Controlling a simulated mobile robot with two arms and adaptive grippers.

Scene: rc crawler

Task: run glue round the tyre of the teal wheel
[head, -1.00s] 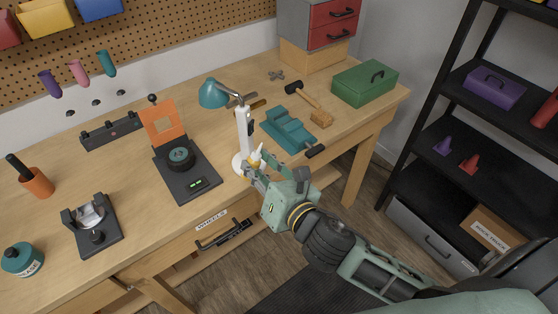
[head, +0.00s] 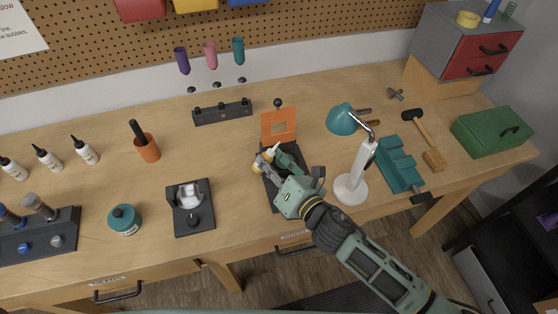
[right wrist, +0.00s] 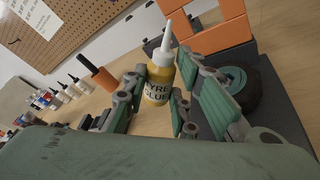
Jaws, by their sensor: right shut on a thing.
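My right gripper (head: 274,163) is shut on a small yellow glue bottle (right wrist: 157,84) with a white nozzle, labelled "TYRE GLUE". In the right wrist view the bottle stands nearly upright between the fingers, nozzle up. The teal wheel (right wrist: 238,82) with its black tyre sits on a dark stand (right wrist: 285,115), just right of the gripper in that view. In the head view the gripper is over the stand and hides the wheel. An orange plate (head: 279,123) stands upright at the stand's back. I cannot tell whether the bottle touches anything. My left gripper is not in view.
A lamp (head: 350,185) with a teal shade stands close to the right of the gripper. A teal vice (head: 400,165) lies beyond it. A black holder (head: 193,222) and a teal jar (head: 124,219) stand to the left. Bench between them is clear.

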